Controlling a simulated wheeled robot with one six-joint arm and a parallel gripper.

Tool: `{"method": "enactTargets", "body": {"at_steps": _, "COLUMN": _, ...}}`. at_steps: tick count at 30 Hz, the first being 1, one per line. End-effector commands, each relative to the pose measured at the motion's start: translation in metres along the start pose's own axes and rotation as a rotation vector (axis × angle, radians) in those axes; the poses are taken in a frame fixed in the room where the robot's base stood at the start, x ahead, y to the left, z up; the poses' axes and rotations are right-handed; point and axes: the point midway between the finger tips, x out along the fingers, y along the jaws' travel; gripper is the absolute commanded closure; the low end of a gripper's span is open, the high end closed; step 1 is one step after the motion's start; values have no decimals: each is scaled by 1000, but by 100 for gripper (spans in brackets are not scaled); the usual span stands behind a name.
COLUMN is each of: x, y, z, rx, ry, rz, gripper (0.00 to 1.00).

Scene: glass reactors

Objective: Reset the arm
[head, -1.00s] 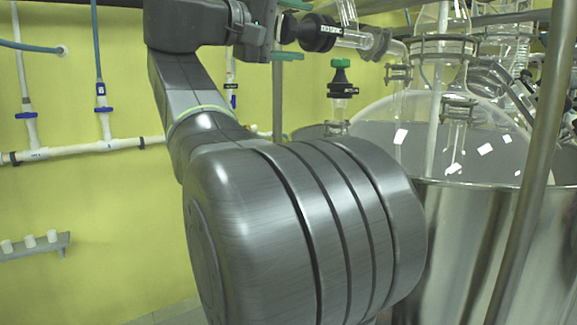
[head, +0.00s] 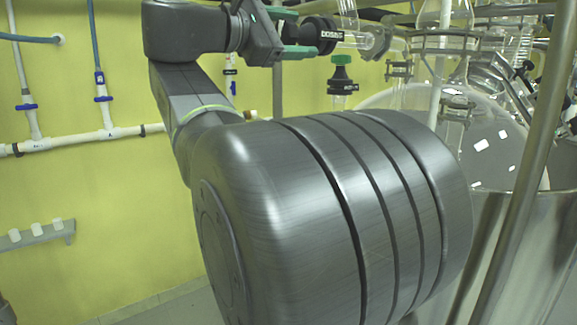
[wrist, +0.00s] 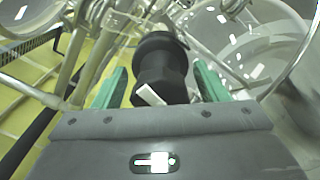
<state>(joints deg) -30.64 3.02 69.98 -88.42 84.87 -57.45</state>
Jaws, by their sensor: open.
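My gripper (head: 291,32) is at the top middle of the head view, at the end of my bent arm. In the wrist view its two green fingers (wrist: 160,88) stand apart on either side of a black valve knob (wrist: 160,62) with a white mark. The fingers do not visibly press on the knob. In the head view the black knob (head: 322,36) with white lettering sits on a horizontal glass tube, just right of the green fingers. My large arm link hides much of the lower middle.
A second black fitting with a green cap (head: 341,78) stands below the glass tube. A steel reactor vessel (head: 497,235) with glassware is at right, crossed by a slanted metal post (head: 522,190). White pipes (head: 75,142) and a small shelf (head: 38,236) are on the yellow wall at left.

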Motion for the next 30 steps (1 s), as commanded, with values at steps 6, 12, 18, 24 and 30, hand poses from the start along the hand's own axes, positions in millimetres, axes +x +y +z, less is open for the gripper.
{"method": "enactTargets", "body": {"at_steps": 6, "x": 0, "y": 2, "z": 1, "rx": -185, "ry": 0, "rz": 0, "gripper": 33}}
{"method": "enactTargets", "body": {"at_steps": 12, "x": 0, "y": 2, "z": 0, "rx": -296, "ry": 0, "rz": 0, "gripper": 33}}
{"method": "enactTargets", "body": {"at_steps": 18, "x": 0, "y": 1, "z": 0, "rx": -336, "ry": 0, "rz": 0, "gripper": 33}}
{"method": "enactTargets", "body": {"at_steps": 24, "x": 0, "y": 1, "z": 0, "rx": -337, "ry": 0, "rz": 0, "gripper": 33}}
{"method": "enactTargets", "body": {"at_steps": 30, "x": 1, "y": -1, "z": -3, "rx": -339, "ry": 8, "rz": 1, "gripper": 33}}
